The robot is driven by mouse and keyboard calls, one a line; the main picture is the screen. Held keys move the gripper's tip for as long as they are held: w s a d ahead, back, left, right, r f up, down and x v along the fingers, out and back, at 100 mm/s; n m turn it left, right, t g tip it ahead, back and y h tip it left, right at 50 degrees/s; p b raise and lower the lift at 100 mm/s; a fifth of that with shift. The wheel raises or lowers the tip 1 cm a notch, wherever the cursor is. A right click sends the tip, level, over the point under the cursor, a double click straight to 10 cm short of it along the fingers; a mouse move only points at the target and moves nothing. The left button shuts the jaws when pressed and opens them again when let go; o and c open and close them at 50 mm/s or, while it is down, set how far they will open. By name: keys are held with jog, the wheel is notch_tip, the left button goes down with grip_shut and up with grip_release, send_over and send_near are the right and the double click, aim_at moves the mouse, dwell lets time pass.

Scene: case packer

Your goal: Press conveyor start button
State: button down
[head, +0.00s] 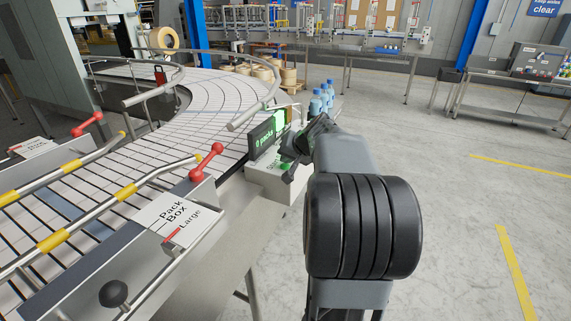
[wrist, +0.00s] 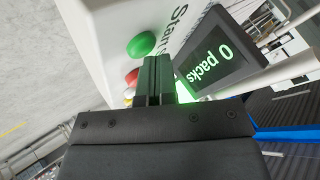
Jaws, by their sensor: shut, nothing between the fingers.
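The control box (head: 268,178) hangs at the right side of the conveyor (head: 180,135). In the head view my gripper (head: 290,166) is at the box and hides most of the buttons.
Red-handled levers (head: 206,162) and steel rails (head: 100,210) stand along the conveyor's near edge, by the "Pack Box Large" plate (head: 178,215). Blue bottles (head: 320,101) stand behind the box. The floor (head: 450,190) to the right is open.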

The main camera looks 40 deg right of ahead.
aim_at(287, 165)
jog(key=shift+r+p, duration=0.55)
jog(key=shift+r, duration=0.35)
jog(key=shift+r, duration=0.15)
jog(key=shift+r+p, duration=1.65)
jog(key=shift+r, duration=0.75)
